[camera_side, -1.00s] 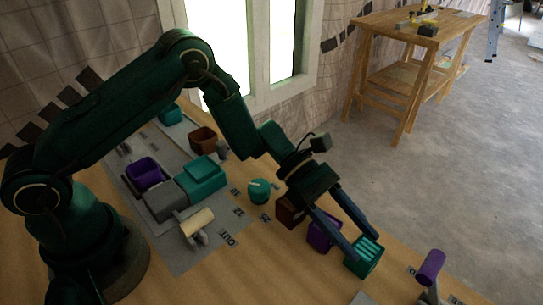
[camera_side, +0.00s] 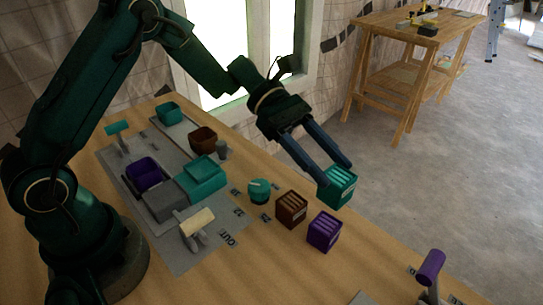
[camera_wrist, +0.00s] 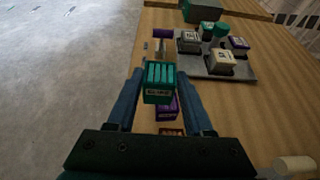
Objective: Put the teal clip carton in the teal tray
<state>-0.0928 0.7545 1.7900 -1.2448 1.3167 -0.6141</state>
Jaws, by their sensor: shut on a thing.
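The teal clip carton (camera_side: 338,188) has a ribbed top and is held up off the table, at the right of the purple and brown cartons in the side view. My gripper (camera_side: 335,173) is shut on it, with one blue finger on each side. The wrist view also shows the teal carton (camera_wrist: 159,84) between the fingers, with a label on its near face. An open teal tray (camera_side: 171,113) stands at the far back left of the side view, away from the gripper. Its inside shows only partly.
A brown carton (camera_side: 291,208) and a purple carton (camera_side: 323,231) stand on the table below the gripper. Near the grey panel are a brown tray (camera_side: 203,139), a purple tray (camera_side: 145,173), a teal block (camera_side: 203,178), a teal knob (camera_side: 259,190) and a cream-topped lever (camera_side: 197,222).

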